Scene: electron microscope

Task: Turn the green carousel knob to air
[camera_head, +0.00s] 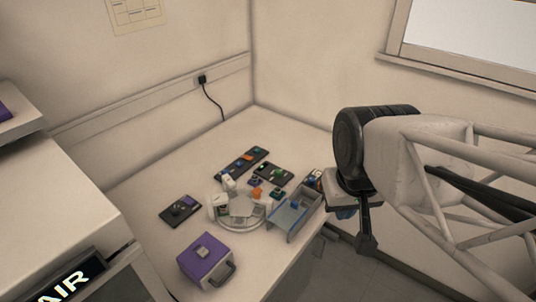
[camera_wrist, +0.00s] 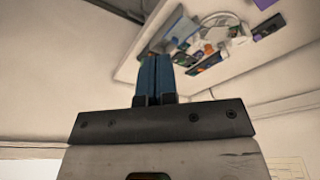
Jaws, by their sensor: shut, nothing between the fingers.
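A dark panel (camera_head: 268,176) on the table carries a small green knob-like part (camera_head: 279,172). A second small green part (camera_head: 277,194) sits just in front of it. Both are too small for me to read labels or tell which is the carousel knob. My gripper (camera_head: 345,213) is off the table's right side, apart from the panels, its fingers partly hidden by its body in the head view. In the wrist view, the blue fingers (camera_wrist: 155,72) are together and empty, with the tabletop and its objects beyond them, tilted.
A white round-based device (camera_head: 238,222) stands mid-table. A grey-blue tray (camera_head: 285,226) stands right of it, a purple box (camera_head: 200,262) in front. Another dark panel (camera_head: 232,170) lies behind, a dark pad (camera_head: 178,214) left. A lit AIR sign (camera_head: 70,284) is lower left. The table's back is clear.

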